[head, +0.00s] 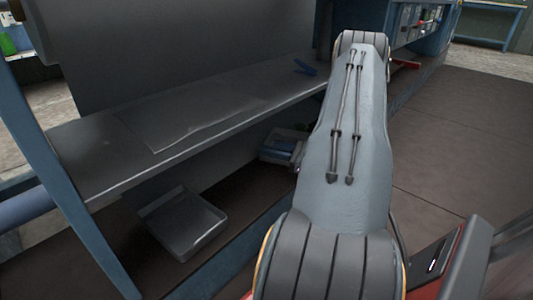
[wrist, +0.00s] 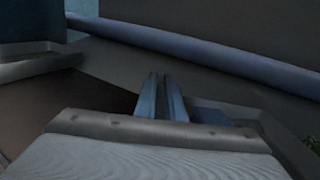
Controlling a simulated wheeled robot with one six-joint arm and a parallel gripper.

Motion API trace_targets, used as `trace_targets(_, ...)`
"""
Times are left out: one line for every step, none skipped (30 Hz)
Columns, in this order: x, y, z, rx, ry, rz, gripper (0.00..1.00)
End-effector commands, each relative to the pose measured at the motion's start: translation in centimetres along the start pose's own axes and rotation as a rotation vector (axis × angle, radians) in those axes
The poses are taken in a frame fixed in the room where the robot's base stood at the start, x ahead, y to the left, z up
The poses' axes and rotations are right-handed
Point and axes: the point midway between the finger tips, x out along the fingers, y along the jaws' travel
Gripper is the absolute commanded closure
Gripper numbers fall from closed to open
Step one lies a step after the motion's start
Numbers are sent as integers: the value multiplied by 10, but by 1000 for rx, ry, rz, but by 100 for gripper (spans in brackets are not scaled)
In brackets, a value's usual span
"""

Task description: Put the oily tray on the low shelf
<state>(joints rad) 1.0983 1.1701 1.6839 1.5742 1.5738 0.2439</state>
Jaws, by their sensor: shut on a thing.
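My gripper (wrist: 164,98) shows in the wrist view with its two blue-grey fingers close together. It is shut, seemingly on the edge of a grey tray; the contact itself is hard to make out. In the head view my arm hides the gripper. A small grey tray with blue contents (head: 280,148) shows just left of my arm, below the bench top. Another shallow grey tray (head: 186,224), seemingly empty and shiny, lies low under the bench at the front left. I cannot tell from its surface which tray is oily.
A long grey metal bench top (head: 100,160) with blue legs runs across the head view. A blue rail (wrist: 220,50) crosses the wrist view. The tiled floor (head: 465,130) at right is open.

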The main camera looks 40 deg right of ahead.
Motion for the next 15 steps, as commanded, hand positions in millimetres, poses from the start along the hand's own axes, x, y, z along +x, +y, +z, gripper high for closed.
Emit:
trace_targets(0,-1,2,-3,-1,0,100)
trace_targets(0,-1,2,-3,-1,0,100)
trace_targets(0,-1,2,-3,-1,0,100)
trace_targets(0,-1,2,-3,-1,0,100)
trace_targets(0,-1,2,-3,-1,0,100)
trace_targets(0,-1,2,-3,-1,0,100)
trace_targets(0,-1,1,-2,-1,0,100)
trace_targets(0,-1,0,-2,-1,0,100)
trace_targets(0,-1,-1,-2,-1,0,100)
trace_targets(0,-1,-2,-3,-1,0,100)
trace_targets(0,-1,-2,-3,-1,0,100)
trace_targets(0,-1,-2,-1,0,0,84)
trace_targets(0,-1,-2,-1,0,0,79)
trace_targets(0,-1,-2,-1,0,0,74)
trace_targets(0,-1,-2,-1,0,0,72)
